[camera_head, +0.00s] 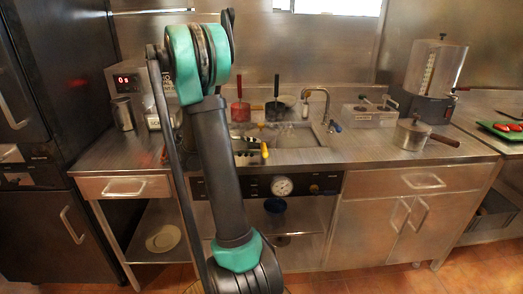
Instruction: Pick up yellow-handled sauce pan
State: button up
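A yellow handle (264,150) shows at the front left of the sink, just right of my arm. Dark and silver shapes lie beside it; I cannot tell whether they form its pan, and my arm hides the area to the left. A smaller yellow spot (261,125) shows behind it. My arm rises through the left middle of the picture. My gripper cannot be made out.
A lidded pot (410,136) with a brown handle stands right. Counter between sink and pot is clear.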

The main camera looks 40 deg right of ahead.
aim_at(264, 147)
jog(key=shift+x, duration=2.4)
jog(key=shift+s, duration=0.15)
jog(key=shift+c, duration=0.6)
grip_shut()
jog(key=shift+r, duration=0.1)
